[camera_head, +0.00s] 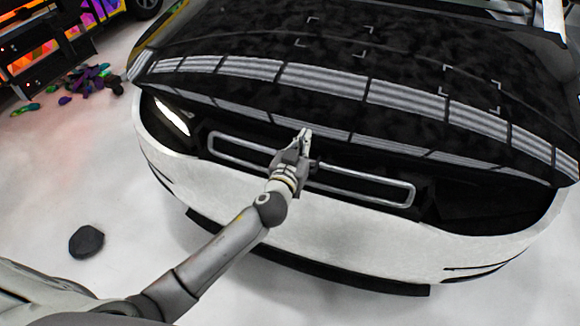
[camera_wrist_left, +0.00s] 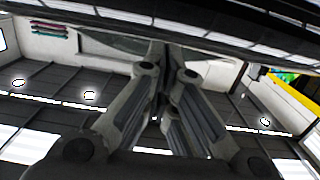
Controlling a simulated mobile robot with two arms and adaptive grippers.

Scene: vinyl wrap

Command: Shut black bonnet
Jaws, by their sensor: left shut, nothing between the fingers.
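The black bonnet (camera_head: 330,75) of a white car fills the upper part of the head view. It is glossy, with reflections of ceiling lights. A dark gap shows between its front edge and the white front bumper (camera_head: 330,235), so it stands partly raised. My left gripper (camera_head: 304,135) is shut and empty, pointing up near the bonnet's front edge, in front of the grille frame. I cannot tell whether it touches the bonnet. In the left wrist view the shut fingers (camera_wrist_left: 166,55) point up towards the dark bonnet edge (camera_wrist_left: 200,22). My right gripper is not in view.
A silver-outlined grille (camera_head: 360,188) sits in the car's front. A dark faceted object (camera_head: 86,241) lies on the pale floor at left. Several colourful small items (camera_head: 90,82) lie by a dark rack (camera_head: 45,50) at the upper left. Floor left of the car is mostly clear.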

